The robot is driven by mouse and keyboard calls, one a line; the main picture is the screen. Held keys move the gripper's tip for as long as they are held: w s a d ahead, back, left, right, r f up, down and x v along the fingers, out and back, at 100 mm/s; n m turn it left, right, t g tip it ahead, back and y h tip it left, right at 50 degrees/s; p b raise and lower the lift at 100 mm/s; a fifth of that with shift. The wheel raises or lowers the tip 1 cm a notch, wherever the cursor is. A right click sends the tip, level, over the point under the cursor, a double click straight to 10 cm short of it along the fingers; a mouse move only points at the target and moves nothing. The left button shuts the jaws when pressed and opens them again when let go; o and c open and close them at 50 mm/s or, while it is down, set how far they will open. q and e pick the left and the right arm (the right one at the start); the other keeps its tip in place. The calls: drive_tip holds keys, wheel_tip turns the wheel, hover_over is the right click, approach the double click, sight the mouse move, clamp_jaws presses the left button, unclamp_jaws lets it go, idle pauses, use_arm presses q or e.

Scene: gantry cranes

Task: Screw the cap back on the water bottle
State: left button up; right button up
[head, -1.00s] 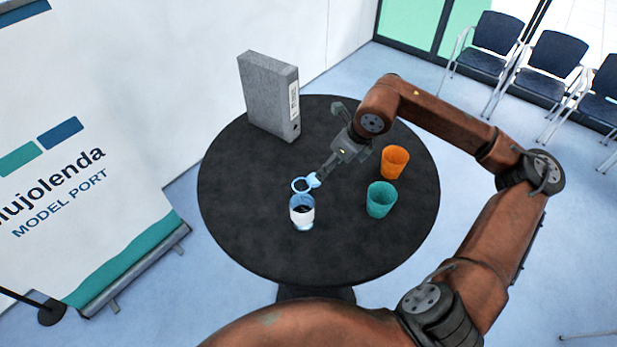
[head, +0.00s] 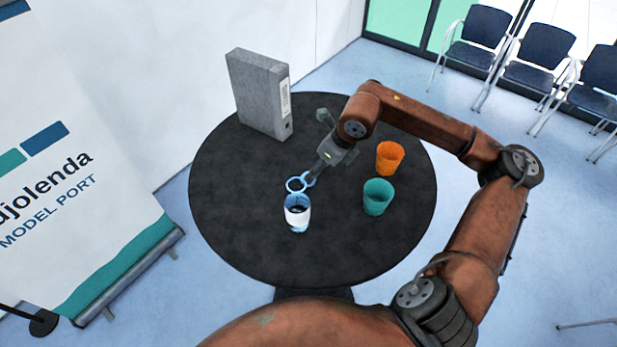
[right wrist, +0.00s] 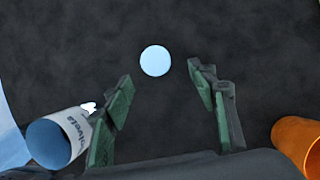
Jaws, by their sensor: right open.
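The water bottle (head: 297,216) stands upright on the round black table, with a white label and a light-blue rim. A light-blue ring (head: 294,185) shows just above it. A smaller light-blue round piece shows at my right gripper's tip. In the right wrist view a pale-blue disc (right wrist: 155,60), seemingly the cap, lies between and ahead of the fingers, touching neither; its height is unclear. The labelled bottle (right wrist: 66,134) is at lower left there, beside the left finger. My right gripper (head: 318,146) is open, up and right of the bottle; it also shows in the wrist view (right wrist: 163,85). My left gripper is not in view.
A teal cup (head: 377,197) and an orange cup (head: 389,158) stand right of the bottle. A grey binder (head: 260,95) stands at the back left of the table (head: 240,225). The front and left tabletop is clear. A banner (head: 70,200) stands at left.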

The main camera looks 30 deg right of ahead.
drive_tip(key=shift+a+f, duration=0.2)
drive_tip(key=shift+f, duration=0.1)
drive_tip(key=p+x, duration=0.2)
drive_tip(key=x, duration=0.1)
drive_tip(key=shift+w+a+f, duration=0.15)
drive_tip(key=shift+w+a, duration=0.1)
drive_tip(key=shift+w, duration=0.15)
drive_tip(key=shift+w+f, duration=0.1)
drive_tip(key=shift+f, duration=0.35)
drive_tip(key=shift+c, duration=0.3)
drive_tip(key=c, duration=0.7)
